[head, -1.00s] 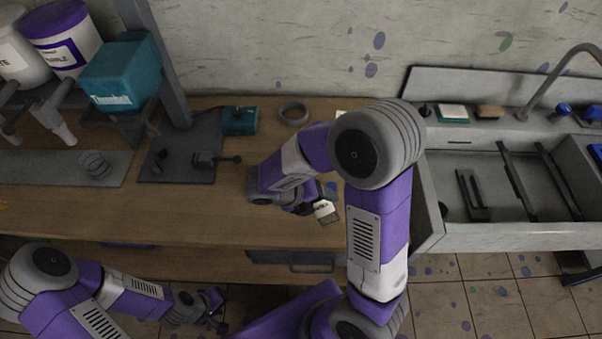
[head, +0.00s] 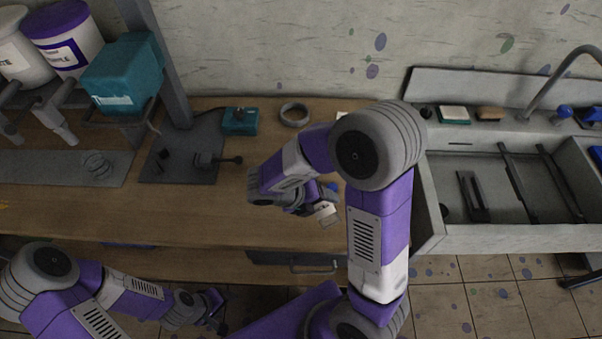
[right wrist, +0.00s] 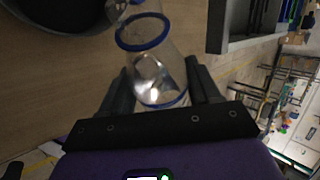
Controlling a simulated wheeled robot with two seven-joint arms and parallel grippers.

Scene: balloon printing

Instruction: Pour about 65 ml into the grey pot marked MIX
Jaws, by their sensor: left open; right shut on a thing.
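My right gripper (right wrist: 162,82) is shut on a clear vessel (right wrist: 150,65) with blue bands, which lies between its two dark fingers in the right wrist view. Bright glints show inside it; I cannot read a liquid level. A dark round opening with a grey rim (right wrist: 60,32) is cut off at the top left of that view; no marking shows on it, so I cannot tell whether it is the MIX pot. In the head view my right gripper (head: 318,208) is over the bench, largely covered by my arm. My left gripper (head: 216,312) is open and empty, low at the left.
A wooden bench (head: 200,215) has free room left of my right arm. A grey ring (head: 294,115) and a teal box (head: 240,121) stand at the back. A sink (head: 500,236) is at the right.

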